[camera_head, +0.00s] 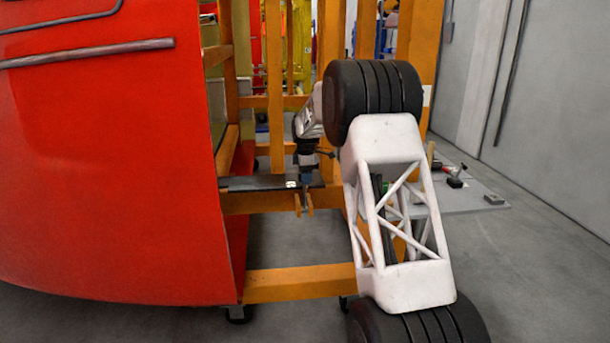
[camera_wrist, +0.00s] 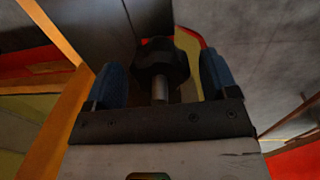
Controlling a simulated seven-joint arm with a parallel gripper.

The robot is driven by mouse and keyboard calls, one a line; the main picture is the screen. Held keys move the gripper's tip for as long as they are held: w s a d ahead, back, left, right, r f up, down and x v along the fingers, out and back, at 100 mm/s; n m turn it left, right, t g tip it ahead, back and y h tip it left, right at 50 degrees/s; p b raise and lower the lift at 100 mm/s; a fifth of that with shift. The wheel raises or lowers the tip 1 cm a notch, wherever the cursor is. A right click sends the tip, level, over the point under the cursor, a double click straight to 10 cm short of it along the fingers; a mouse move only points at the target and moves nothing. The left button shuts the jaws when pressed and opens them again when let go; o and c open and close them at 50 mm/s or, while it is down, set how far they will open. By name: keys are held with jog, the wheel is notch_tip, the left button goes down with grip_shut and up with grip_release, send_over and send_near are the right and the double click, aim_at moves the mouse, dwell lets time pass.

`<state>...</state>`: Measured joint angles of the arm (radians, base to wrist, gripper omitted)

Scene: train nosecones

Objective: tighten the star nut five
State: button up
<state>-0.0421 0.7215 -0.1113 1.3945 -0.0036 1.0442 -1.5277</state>
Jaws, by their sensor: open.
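A dark star nut (camera_wrist: 162,62) on a metal stud shows in the wrist view. My gripper (camera_wrist: 162,75) is open, with one blue finger on each side of the nut. Gaps show between the nut and both fingers, so the jaws are not closed on it. In the head view my gripper (camera_head: 304,203) is small and low, beside the dark bracket (camera_head: 255,183) between the red nosecone (camera_head: 110,160) and the orange frame. I cannot make out the star nut in the head view.
The orange frame (camera_head: 300,284) has posts and beams close around my gripper. A grey platform (camera_head: 460,200) with tools lies at the right. My own arm fills the middle of the head view. Bare floor shows below the bracket.

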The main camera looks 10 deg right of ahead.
jog(key=shift+c, duration=0.3)
jog(key=c, duration=0.9)
